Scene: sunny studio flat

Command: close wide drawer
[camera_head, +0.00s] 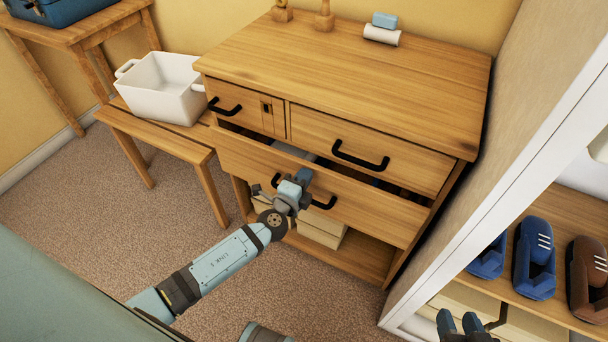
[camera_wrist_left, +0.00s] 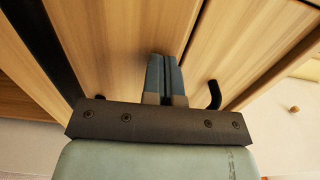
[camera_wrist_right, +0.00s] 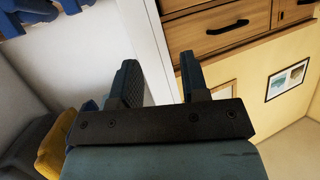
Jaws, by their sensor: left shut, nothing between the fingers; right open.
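The wide drawer (camera_head: 348,199) is the lower, full-width drawer of the wooden dresser (camera_head: 330,75). It stands pulled out a little, with a dark gap above its front. Its black handle (camera_head: 322,203) is partly hidden by my left gripper (camera_head: 292,187). My left gripper is shut and empty, at the drawer front beside the handle. In the left wrist view its fingers (camera_wrist_left: 164,80) point at the wooden front, with a handle end (camera_wrist_left: 213,95) to their right; contact is unclear. My right gripper (camera_head: 474,325) is open and empty, low at the right; its spread fingers show in the right wrist view (camera_wrist_right: 158,85).
A white bin (camera_head: 163,88) stands on a low bench left of the dresser. A white-edged shelf unit with blue and brown shoes (camera_head: 535,257) stands close on the right. Boxes (camera_head: 322,229) lie under the drawer. Carpet (camera_head: 90,215) is open at the left.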

